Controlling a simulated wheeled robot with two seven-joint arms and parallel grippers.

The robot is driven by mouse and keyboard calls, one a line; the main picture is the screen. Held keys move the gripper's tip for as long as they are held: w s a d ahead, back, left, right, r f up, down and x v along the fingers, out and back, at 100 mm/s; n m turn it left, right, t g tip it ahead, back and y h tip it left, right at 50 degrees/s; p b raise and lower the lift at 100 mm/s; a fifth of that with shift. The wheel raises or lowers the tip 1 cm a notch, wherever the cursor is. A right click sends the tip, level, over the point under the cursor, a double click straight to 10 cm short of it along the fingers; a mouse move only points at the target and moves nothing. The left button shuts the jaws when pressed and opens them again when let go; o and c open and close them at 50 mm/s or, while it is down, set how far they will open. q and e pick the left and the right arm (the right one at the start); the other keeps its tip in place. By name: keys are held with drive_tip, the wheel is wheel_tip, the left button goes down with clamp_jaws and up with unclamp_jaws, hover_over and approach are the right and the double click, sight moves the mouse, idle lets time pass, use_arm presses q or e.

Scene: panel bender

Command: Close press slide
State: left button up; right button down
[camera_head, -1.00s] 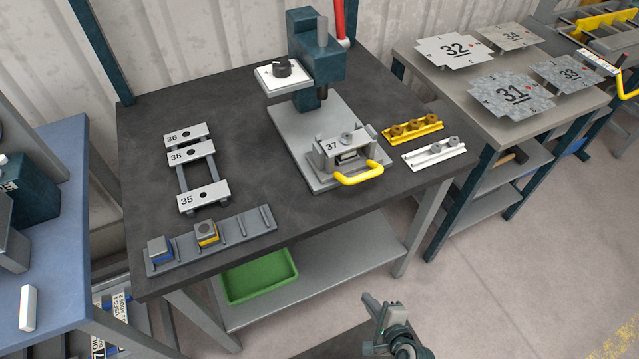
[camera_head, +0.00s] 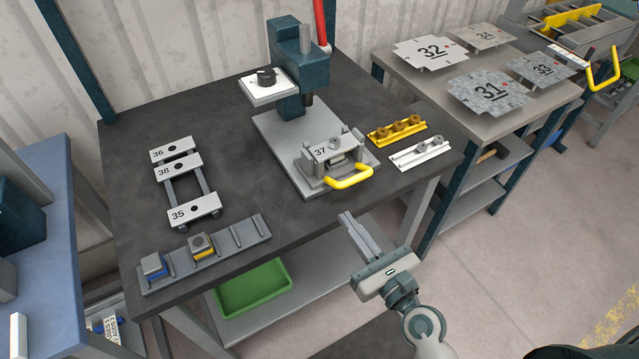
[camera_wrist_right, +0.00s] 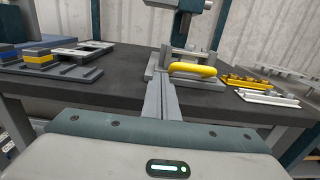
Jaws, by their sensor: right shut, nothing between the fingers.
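The press (camera_head: 303,70) stands at the back of the dark table, with a grey base plate. Its slide (camera_head: 333,155), marked 37, sits at the front of the base and carries a yellow handle (camera_head: 349,177). The slide is pulled out towards the front edge, clear of the ram above. My right gripper (camera_head: 352,226) is shut and empty, in front of the table edge and below the handle in the picture. In the right wrist view the shut fingers (camera_wrist_right: 161,98) point at the table, with the yellow handle (camera_wrist_right: 193,70) just beyond their tips. My left gripper is not in view.
A yellow rail (camera_head: 397,130) and a white rail (camera_head: 420,153) lie right of the slide. Plates 36, 38 and 35 (camera_head: 193,210) and a grey block rack (camera_head: 235,240) lie left. A green tray (camera_head: 253,290) is on the shelf below.

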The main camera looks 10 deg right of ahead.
drive_tip(key=shift+w, duration=0.1)
drive_tip(key=p, duration=0.3)
approach(300, 163)
wheel_tip(300, 163, up, 2)
drive_tip(key=shift+w+r, duration=0.2)
drive_tip(key=shift+w+a, duration=0.2)
drive_tip(key=shift+w, duration=0.15)
drive_tip(key=shift+w, duration=0.1)
drive_tip(key=shift+w+a+p, duration=0.15)
drive_tip(key=shift+w+p, duration=0.15)
drive_tip(key=shift+w, duration=0.05)
drive_tip(key=x, duration=0.8)
drive_tip(key=shift+w+a+f, duration=0.1)
drive_tip(key=shift+w, duration=0.05)
